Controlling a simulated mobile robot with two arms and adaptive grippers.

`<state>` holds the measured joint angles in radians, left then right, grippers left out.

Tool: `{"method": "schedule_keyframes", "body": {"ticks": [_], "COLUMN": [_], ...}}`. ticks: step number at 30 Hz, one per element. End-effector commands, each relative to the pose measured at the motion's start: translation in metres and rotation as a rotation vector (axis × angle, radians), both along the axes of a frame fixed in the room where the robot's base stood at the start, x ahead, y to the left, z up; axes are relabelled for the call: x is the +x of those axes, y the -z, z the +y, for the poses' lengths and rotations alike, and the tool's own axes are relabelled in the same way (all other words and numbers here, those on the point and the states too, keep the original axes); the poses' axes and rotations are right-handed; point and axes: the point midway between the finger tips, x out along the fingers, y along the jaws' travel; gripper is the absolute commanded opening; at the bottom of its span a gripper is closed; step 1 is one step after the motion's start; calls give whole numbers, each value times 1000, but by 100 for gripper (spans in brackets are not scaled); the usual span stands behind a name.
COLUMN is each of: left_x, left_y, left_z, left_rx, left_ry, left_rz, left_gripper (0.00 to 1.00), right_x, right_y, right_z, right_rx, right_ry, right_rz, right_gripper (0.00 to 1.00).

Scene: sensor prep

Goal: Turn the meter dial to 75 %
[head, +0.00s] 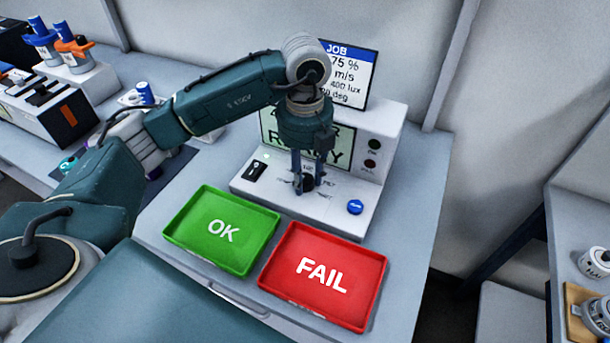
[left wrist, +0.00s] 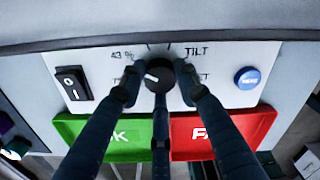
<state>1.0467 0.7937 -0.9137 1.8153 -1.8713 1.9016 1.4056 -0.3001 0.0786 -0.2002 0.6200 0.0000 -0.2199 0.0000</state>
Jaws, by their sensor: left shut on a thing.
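The meter (head: 270,190) is a white box with a screen that partly reads READY. On its sloped panel is a black dial (left wrist: 158,76) with a white pointer mark aimed to the left. Printed labels around the dial include "43 %" on the upper left and "TILT" on the upper right; others are partly hidden by my fingers. My left gripper (head: 307,183) reaches down from above and is shut on the dial; it also shows in the left wrist view (left wrist: 160,90). A job card (head: 350,75) behind the meter reads 75 % on its top line. My right gripper is not in view.
A black rocker switch (left wrist: 72,84) is left of the dial and a blue button (left wrist: 247,78) is right of it. A green OK tray (head: 185,233) and a red FAIL tray (head: 320,310) lie in front. Other devices (head: 60,120) stand at the far left.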

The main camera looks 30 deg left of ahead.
Motion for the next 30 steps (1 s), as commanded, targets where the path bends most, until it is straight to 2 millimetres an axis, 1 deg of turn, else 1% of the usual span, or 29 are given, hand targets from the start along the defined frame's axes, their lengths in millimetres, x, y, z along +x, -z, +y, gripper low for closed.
{"method": "schedule_keyframes", "body": {"ticks": [6, 15, 22, 30], "left_x": [2, 2, 2, 2], "left_y": [-2, -2, -2, -2], "left_z": [0, 0, 0, 0], "left_rx": [-1, -1, -1, -2], "left_ry": [-206, -463, -602, -683], "left_rz": [-7, -7, -7, -8], "left_gripper": [6, 6, 6, 6], "right_x": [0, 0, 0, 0], "right_y": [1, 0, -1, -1], "right_z": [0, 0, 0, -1], "right_rx": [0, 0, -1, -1], "right_ry": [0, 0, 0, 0], "right_rz": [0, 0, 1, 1], "right_gripper": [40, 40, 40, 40]}}
